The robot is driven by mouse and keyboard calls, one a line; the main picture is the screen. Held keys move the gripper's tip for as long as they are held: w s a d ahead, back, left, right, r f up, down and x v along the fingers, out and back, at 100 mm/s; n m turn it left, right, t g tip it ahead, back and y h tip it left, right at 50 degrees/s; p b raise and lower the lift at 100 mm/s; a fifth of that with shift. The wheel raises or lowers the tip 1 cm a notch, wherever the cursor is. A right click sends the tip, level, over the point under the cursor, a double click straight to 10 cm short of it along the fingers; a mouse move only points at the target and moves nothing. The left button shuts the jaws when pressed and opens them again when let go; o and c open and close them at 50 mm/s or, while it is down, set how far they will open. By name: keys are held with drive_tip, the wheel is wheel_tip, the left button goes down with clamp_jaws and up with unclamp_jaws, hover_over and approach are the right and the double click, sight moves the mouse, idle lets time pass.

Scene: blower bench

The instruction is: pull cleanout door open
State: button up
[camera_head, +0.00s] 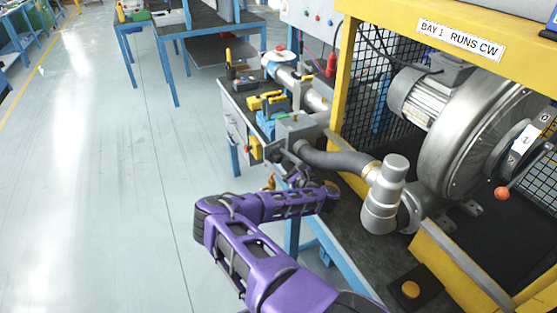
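My purple arm reaches up from the bottom, bends at the left, and runs right to the bench's front edge. My gripper (290,172) is a small dark shape beyond the wrist, just below a grey metal box (298,127). Its fingers are too small and cluttered to tell whether they are open or shut, or touching anything. A dark curved hose (338,158) leads from near the box to a silver cylindrical fitting (384,195) by the blower (468,130). I cannot clearly make out the cleanout door; my wrist and the clutter hide part of that area.
A yellow guard frame (430,22) with mesh encloses the blower on the right. Yellow and blue tools (268,103) crowd the blue-legged bench. An orange button (411,289) is at lower right. The grey floor (110,190) to the left is clear.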

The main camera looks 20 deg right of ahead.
sight(279, 156)
drive_tip(key=shift+r, duration=0.1)
wheel_tip(279, 156, up, 10)
drive_tip(key=shift+f, duration=0.1)
idle(0.5)
